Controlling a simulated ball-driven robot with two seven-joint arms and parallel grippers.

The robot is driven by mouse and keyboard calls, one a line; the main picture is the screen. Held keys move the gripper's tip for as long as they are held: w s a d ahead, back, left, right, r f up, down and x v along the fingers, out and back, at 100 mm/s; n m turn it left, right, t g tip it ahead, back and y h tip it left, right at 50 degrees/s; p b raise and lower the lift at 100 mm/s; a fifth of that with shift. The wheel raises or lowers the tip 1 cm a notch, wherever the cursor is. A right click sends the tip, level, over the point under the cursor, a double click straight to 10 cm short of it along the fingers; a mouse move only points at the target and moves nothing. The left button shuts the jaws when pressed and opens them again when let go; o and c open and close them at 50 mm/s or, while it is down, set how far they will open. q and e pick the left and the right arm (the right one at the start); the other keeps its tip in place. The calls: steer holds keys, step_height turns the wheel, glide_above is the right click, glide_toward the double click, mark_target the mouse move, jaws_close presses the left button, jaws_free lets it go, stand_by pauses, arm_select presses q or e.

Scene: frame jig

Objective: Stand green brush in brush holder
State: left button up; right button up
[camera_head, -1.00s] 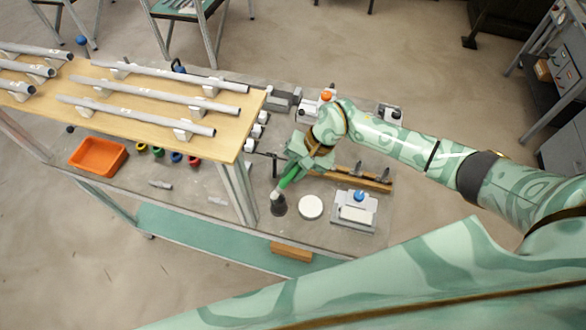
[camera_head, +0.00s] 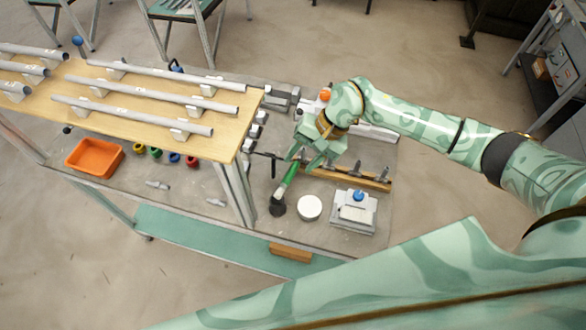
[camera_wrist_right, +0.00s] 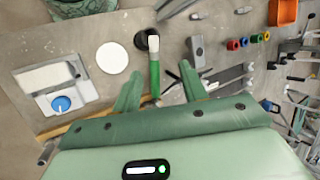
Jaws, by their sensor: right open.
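The green brush (camera_head: 288,178) stands in the dark brush holder (camera_head: 278,208), its green handle up and leaning to the right in the head view. In the right wrist view the green handle (camera_wrist_right: 155,78) points toward my gripper, with the pale lower part at the round black holder (camera_wrist_right: 141,40). My right gripper (camera_head: 308,158) is open, just above and right of the handle's top. In the wrist view its two fingers (camera_wrist_right: 158,92) are spread apart with the handle's end between them, and neither finger appears to touch it. My left gripper is not in view.
A wooden rack (camera_head: 350,177) lies behind. The raised wooden shelf (camera_head: 150,125) with grey tubes stands left. An orange bin (camera_head: 95,157) is farther left.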

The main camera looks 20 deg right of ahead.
steer(key=b+v, duration=0.1)
steer(key=v, duration=0.5)
steer(key=shift+d+r, duration=0.25)
steer(key=shift+r, duration=0.1)
